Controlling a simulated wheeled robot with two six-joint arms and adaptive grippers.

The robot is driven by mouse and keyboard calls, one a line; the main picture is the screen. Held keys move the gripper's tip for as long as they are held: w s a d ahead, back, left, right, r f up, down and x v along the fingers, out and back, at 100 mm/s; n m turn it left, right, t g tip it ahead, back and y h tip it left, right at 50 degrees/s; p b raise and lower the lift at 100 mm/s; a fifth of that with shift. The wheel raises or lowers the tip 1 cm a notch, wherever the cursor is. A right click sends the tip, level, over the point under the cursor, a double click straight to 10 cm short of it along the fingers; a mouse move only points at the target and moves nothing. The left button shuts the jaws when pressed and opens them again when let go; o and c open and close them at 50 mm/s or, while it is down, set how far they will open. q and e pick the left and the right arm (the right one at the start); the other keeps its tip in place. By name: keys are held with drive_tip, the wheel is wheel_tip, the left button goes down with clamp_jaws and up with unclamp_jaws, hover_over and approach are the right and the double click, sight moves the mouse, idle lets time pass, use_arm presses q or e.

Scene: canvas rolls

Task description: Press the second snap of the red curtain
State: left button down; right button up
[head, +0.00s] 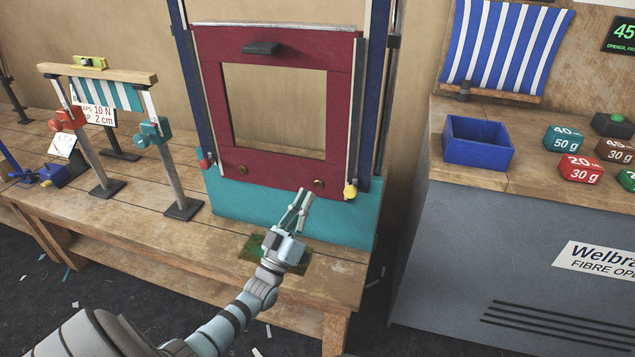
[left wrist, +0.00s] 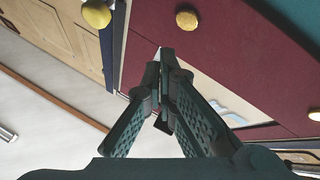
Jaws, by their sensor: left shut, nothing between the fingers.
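The red curtain (head: 210,90) hangs in an upright frame, with a clear window in its middle. Two brass snaps sit along its lower band: a left one (head: 241,170) and a right one (head: 319,183). My left gripper (head: 305,192) is shut and empty, its tips just below and left of the right snap. In the left wrist view the shut fingertips (left wrist: 167,54) point at the red cloth (left wrist: 240,60), with one snap (left wrist: 187,19) beyond them, apart from the tips. Whether either snap is fastened I cannot tell. My right gripper is out of view.
A yellow knob (head: 350,191) is close right of the right snap, and a red knob (head: 206,162) is at the left post. A teal panel (head: 230,205) lies below the curtain. A small striped-cloth stand (head: 110,92) is left; a blue bin (head: 478,142) is right.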

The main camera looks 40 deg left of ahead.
use_arm(q)
drive_tip(key=s, duration=0.1)
drive_tip(key=s+d+p, duration=0.1)
drive_tip(key=shift+s, duration=0.3)
idle(0.3)
